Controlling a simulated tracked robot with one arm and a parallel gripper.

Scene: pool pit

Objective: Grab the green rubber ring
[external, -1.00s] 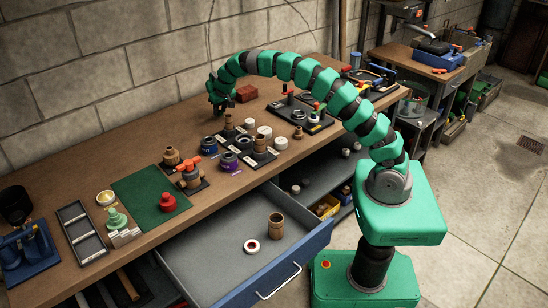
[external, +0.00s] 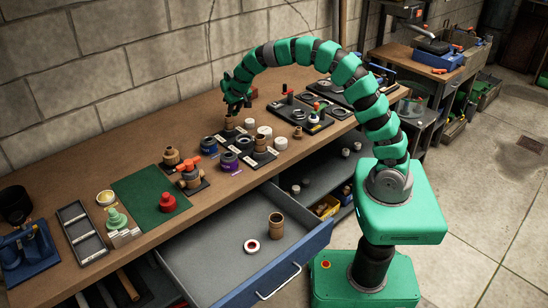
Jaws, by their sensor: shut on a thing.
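My green gripper (external: 235,104) is over the far side of the bench, pointing down, just above and behind a brown fitting (external: 230,123) on a black plate. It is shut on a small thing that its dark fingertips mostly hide. This is most likely the green rubber ring, but its shape and colour cannot be made out at this size. No other loose green ring shows clearly on the bench.
White and purple-labelled parts (external: 265,133) stand close in front of the gripper. A red valve piece (external: 168,202) sits on a green mat (external: 145,197) at left. The open drawer (external: 205,258) holds a brown cylinder and a white-and-red ring. A black plate (external: 300,112) with fittings is at right.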

